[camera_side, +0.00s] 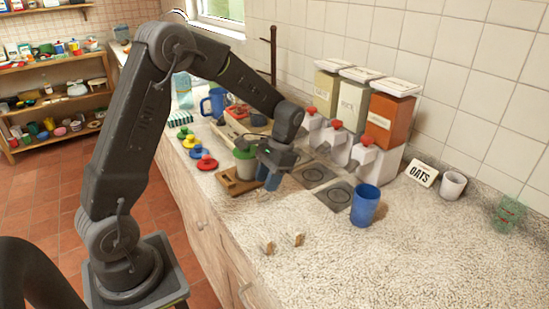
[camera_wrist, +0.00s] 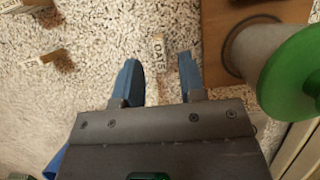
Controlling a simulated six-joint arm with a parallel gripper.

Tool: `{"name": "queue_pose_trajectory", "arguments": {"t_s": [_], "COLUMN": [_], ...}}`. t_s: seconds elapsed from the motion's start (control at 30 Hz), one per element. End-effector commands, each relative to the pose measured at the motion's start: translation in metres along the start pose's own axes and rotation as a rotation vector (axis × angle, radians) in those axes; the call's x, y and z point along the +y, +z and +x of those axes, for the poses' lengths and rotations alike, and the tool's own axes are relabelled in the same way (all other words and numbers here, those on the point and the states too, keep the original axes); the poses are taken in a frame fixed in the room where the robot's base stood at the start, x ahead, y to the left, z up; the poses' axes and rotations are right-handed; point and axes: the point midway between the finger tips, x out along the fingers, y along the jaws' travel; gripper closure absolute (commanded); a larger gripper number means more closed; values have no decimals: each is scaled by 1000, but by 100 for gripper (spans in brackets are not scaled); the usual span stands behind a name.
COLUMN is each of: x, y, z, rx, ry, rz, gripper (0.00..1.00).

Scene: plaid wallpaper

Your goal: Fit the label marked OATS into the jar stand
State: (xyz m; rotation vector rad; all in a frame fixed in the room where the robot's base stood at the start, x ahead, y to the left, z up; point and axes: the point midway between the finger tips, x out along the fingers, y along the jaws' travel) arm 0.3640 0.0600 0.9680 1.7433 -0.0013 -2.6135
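A small pale label marked OATS (camera_wrist: 158,48) is on the counter in the wrist view, between and just beyond my fingertips. My gripper (camera_wrist: 157,66) has its blue fingers apart, one on each side of the label, with a gap visible around it. In the side view my gripper (camera_side: 270,180) is low over the counter, and I cannot make out the small label there. The wooden jar stand (camera_wrist: 216,45) is right of the fingers, with a green-lidded grey jar (camera_wrist: 262,45) on it. In the side view the stand (camera_side: 232,183) is partly hidden by my gripper.
Two other small labels (camera_side: 268,247) (camera_side: 298,239) are on the front counter. A blue cup (camera_side: 365,205) stands right of my gripper, near dark coasters (camera_side: 336,195). Dispensers (camera_side: 375,160) and a larger OATS card (camera_side: 421,174) are behind. The front-right counter is clear.

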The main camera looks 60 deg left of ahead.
Motion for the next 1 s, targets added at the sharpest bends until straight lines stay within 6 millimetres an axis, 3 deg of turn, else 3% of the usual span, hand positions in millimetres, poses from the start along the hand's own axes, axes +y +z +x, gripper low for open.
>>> {"name": "queue_pose_trajectory", "arguments": {"t_s": [0.1, 0.3, 0.57, 0.77, 1.0], "x": [0, 0, 3, 28, 70], "y": [-1, 0, 4, 46, 122], "z": [-28, -64, -87, -111, -121], "rx": [5, 3, 15, 172, 465], "ry": [-1, -1, -4, -32, -50], "rz": [0, 0, 0, -1, -2], "gripper": [63, 63, 63, 63, 63]}}
